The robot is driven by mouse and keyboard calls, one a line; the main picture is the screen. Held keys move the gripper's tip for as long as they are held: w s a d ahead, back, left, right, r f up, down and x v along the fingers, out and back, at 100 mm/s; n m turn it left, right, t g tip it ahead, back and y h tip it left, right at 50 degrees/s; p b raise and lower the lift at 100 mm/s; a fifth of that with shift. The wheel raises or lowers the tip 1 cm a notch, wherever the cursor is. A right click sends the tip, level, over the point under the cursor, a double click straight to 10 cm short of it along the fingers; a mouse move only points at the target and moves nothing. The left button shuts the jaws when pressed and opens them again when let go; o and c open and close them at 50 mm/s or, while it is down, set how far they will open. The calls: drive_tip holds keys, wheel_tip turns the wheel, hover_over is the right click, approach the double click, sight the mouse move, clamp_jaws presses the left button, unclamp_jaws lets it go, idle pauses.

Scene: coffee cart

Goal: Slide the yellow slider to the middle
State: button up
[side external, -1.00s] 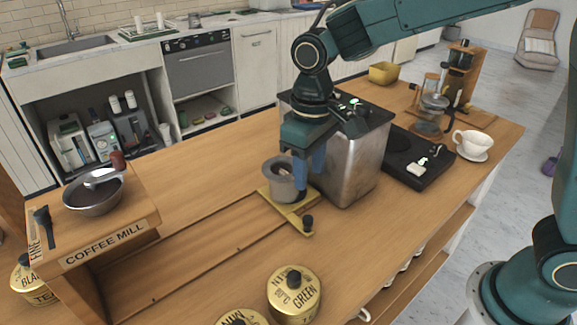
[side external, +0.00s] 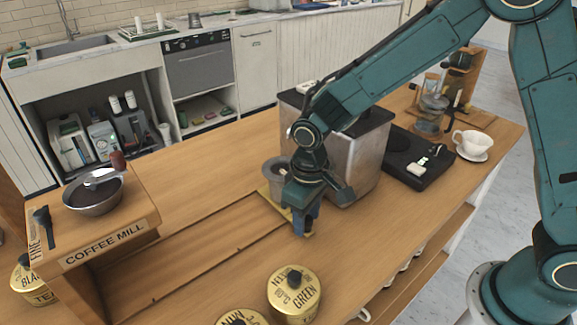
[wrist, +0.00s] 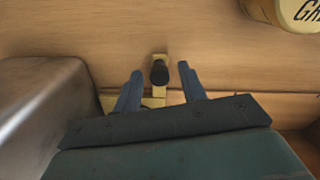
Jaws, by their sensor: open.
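The yellow slider (side external: 266,194) is a flat plate at the right end of the grooved track in the counter, beside the metal machine. A grey cup (side external: 275,172) stands on it. The slider's near end (wrist: 159,91) carries a black knob (wrist: 160,73). My gripper (side external: 304,232) is low over that near end and hides the knob in the side view. In the wrist view my gripper (wrist: 159,80) is open, with one blue finger on each side of the knob.
The metal machine (side external: 357,160) stands close to the right of the slider. The track (side external: 190,255) runs clear to the left, toward the coffee mill stand (side external: 105,255). A green tea tin (side external: 294,292) stands in front.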

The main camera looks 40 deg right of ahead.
drive_tip(key=shift+f, duration=0.3)
drive_tip(key=shift+c, duration=0.4)
clamp_jaws()
drive_tip(key=shift+a, duration=0.15)
drive_tip(key=a, duration=1.7)
drive_tip(key=shift+a, duration=0.4)
drive_tip(key=shift+o, duration=0.4)
unclamp_jaws()
